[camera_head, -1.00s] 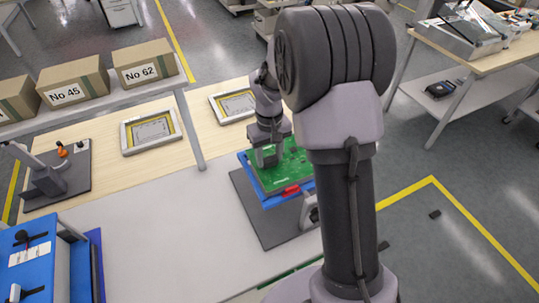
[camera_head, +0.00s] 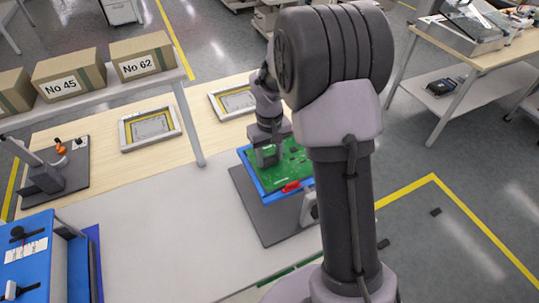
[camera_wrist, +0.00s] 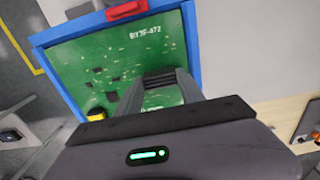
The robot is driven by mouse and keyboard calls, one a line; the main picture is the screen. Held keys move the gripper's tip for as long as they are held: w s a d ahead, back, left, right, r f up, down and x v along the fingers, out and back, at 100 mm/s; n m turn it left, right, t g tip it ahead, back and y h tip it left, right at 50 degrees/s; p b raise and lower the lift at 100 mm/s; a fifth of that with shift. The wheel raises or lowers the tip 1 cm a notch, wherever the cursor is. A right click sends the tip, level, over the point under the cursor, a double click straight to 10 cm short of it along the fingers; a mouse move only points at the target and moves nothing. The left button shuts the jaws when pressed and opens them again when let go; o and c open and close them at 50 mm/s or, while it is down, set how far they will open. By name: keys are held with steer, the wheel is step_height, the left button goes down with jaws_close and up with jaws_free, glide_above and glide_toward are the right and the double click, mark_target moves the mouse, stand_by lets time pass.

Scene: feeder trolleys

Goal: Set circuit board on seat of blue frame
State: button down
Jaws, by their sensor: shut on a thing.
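The green circuit board (camera_head: 293,168) lies within the rim of the blue frame (camera_head: 268,201), on a dark grey base plate (camera_head: 252,209). In the wrist view the board (camera_wrist: 100,65) has blue rim (camera_wrist: 50,36) along its top, left and right sides. It looks flat and close to the seat, but I cannot tell if it touches fully. My gripper (camera_head: 268,160) reaches down onto the board and is shut on it. In the wrist view the fingertips (camera_wrist: 158,82) meet at a dark ribbed part on it. My arm hides the frame's right side.
A red clamp (camera_head: 291,186) sits at the frame's front edge. Two flat framed trays (camera_head: 126,138) lie on the wooden bench behind. The white tabletop (camera_head: 165,230) is clear.

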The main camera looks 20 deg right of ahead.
steer(key=shift+f+b, duration=0.45)
steer(key=shift+f, duration=0.15)
steer(key=c, duration=0.6)
jaws_free()
steer(key=shift+c, duration=0.2)
